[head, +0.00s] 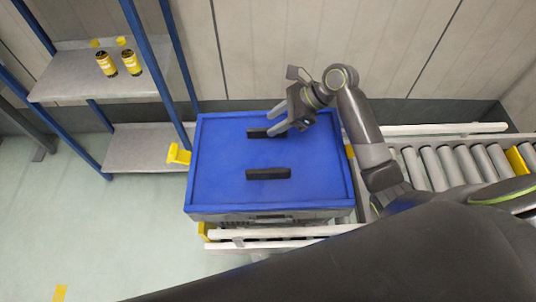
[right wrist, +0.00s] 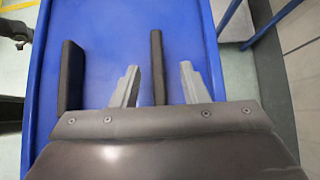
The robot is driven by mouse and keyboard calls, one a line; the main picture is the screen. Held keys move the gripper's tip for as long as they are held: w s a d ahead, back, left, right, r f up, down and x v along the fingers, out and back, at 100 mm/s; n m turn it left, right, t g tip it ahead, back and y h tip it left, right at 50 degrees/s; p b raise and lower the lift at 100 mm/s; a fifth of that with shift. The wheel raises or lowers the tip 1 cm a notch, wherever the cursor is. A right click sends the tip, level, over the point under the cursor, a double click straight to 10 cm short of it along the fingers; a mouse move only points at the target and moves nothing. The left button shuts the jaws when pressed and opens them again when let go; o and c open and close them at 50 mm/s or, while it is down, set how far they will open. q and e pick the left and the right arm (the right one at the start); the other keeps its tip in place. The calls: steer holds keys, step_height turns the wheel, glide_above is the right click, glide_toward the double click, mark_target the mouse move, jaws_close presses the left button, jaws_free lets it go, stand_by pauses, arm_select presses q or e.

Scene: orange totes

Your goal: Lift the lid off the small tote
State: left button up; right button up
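The small tote (head: 330,213) has a grey body, mostly hidden under its flat blue lid (head: 222,155). The lid lies level on top and also shows in the right wrist view (right wrist: 105,25). It carries two black bar handles: a far one (head: 257,133) and a near one (head: 268,174). My right gripper (head: 272,122) is over the far handle, partly covering it. In the right wrist view its fingers (right wrist: 160,70) are spread, with the far handle (right wrist: 157,50) between them and a gap on each side. The near handle (right wrist: 71,75) is left of the fingers there. I cannot make out my left gripper.
The tote is on a roller conveyor with white rails (head: 290,241) and grey rollers (head: 450,165) to the right. A blue-posted shelf (head: 75,90) with two yellow-black cans (head: 118,63) stands at left. A wall is behind; open floor is at lower left.

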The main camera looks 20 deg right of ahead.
mark_target(267, 128)
steer(key=x, duration=0.4)
steer(key=shift+s+d+f, duration=0.1)
steer(key=shift+s+f, duration=0.1)
steer(key=shift+f, duration=0.15)
steer(key=shift+d, duration=0.1)
steer(key=shift+c, duration=0.4)
jaws_close()
